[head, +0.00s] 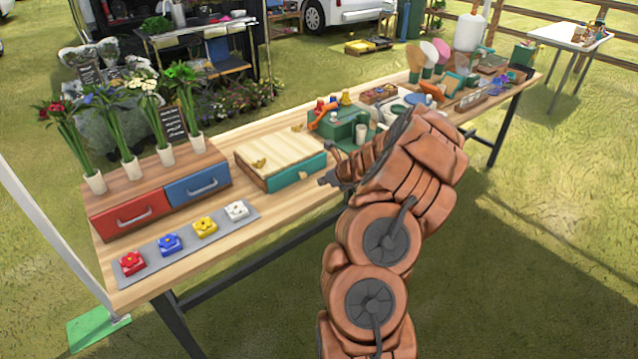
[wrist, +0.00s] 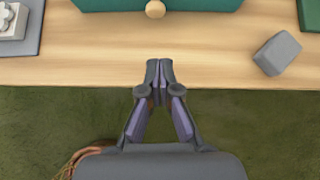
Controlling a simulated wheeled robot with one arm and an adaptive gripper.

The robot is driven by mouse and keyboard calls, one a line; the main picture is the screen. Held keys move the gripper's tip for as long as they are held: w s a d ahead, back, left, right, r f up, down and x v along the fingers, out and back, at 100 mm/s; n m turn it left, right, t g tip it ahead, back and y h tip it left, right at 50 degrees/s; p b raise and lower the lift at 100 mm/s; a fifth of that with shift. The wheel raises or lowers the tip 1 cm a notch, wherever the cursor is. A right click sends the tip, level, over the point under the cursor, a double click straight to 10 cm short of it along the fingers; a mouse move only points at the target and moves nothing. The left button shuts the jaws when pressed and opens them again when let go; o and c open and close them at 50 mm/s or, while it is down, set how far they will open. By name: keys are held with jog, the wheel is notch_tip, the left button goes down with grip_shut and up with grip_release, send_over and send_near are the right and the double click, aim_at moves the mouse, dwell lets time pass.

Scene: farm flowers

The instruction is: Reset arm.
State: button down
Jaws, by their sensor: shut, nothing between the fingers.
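My gripper (wrist: 159,64) is shut and empty in the wrist view, with its fingertips together over the front edge of the wooden table (wrist: 110,68). In the head view my gripper (head: 324,181) is small and dark, to the right of the teal-fronted box. My orange-brown arm is folded upward in front of the table and hides part of its right half. A teal drawer (wrist: 220,5) with a round wooden knob (wrist: 155,9) lies just beyond the fingertips in the wrist view, apart from them.
A grey block (wrist: 277,53) lies right of the fingertips. A red drawer (head: 130,212) and a blue drawer (head: 198,185) stand under several flower vases at left. A grey strip (head: 187,240) bears coloured flower blocks. Jars and tools crowd the table's far right. Grass lies in front.

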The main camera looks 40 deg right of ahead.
jog(key=shift+b+v, duration=0.4)
jog(key=shift+v, duration=2.45)
jog(key=w+a+r+n+y, duration=0.1)
jog(key=a+r+n, duration=0.2)
jog(key=a, duration=0.4)
jog(key=w+a+r+n+g+y, duration=0.1)
jog(key=a+r+n+y, duration=0.1)
jog(key=a+n, duration=0.35)
jog(key=w+a+r+n+y, duration=0.1)
jog(key=a+r+n, duration=0.15)
jog(key=a, duration=0.55)
jog(key=s+a+r+n+g+y, duration=0.1)
jog(key=s+a+r+n+g, duration=0.2)
jog(key=a, duration=0.5)
jog(key=s+a+r+n+y, duration=0.1)
jog(key=s+a+n, duration=0.2)
jog(key=a+n, duration=0.35)
jog(key=s+a+r+n+g+h, duration=0.1)
jog(key=s+a+n+g, duration=0.3)
jog(key=s+a+n, duration=0.75)
jog(key=s+d+n+g+h, duration=0.1)
jog(key=s+d+n+h, duration=0.1)
jog(key=s, duration=0.7)
jog(key=s+d+n+g+h, duration=0.2)
jog(key=s, duration=0.7)
jog(key=shift+s+d+h, duration=0.2)
jog(key=shift+d+h, duration=0.1)
jog(key=shift+d, duration=0.05)
